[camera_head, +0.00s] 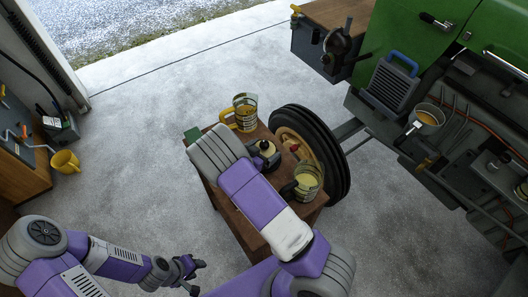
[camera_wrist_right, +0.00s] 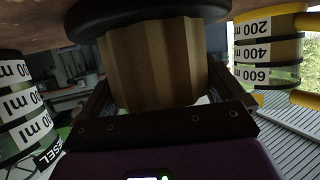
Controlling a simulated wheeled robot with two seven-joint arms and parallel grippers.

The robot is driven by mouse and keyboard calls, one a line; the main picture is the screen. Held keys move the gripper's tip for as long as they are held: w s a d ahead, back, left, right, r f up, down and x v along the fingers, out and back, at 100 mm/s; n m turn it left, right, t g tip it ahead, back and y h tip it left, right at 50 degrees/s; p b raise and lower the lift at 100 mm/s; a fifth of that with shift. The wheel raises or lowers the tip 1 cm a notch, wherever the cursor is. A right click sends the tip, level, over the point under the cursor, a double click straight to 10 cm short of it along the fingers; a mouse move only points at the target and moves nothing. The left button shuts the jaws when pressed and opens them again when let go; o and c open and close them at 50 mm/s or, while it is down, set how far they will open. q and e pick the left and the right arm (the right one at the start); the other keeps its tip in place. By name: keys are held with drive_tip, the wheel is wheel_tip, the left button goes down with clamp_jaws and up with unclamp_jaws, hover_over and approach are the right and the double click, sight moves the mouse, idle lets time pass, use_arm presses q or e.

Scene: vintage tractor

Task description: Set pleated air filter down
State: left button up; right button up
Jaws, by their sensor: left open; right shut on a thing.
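The pleated air filter (camera_wrist_right: 150,65) has tan pleats and a black end cap. In the right wrist view it stands between the dark fingers of my right gripper (camera_wrist_right: 158,85), which is shut on it. The cap is close to the brown wooden surface at the top of that view; I cannot tell if they touch. In the head view my right arm reaches over the small wooden table (camera_head: 222,199) and covers much of it. My left gripper (camera_head: 198,277) is open and empty, low in the head view, apart from the table.
A jug with a yellow handle (camera_head: 245,112) stands at the table's far corner, and a jug with a dark handle (camera_head: 307,180) at its right side. Both flank the filter in the wrist view. The tractor wheel (camera_head: 335,155) is close beside the table. Floor left of the table is clear.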

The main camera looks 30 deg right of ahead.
drive_tip(key=shift+f, duration=0.15)
drive_tip(key=o, duration=0.9)
drive_tip(key=shift+a+r, duration=0.3)
drive_tip(key=shift+r, duration=0.05)
drive_tip(key=p+v, duration=0.3)
drive_tip(key=v, duration=0.8)
drive_tip(key=shift+s+a, duration=0.1)
drive_tip(key=shift+s, duration=0.15)
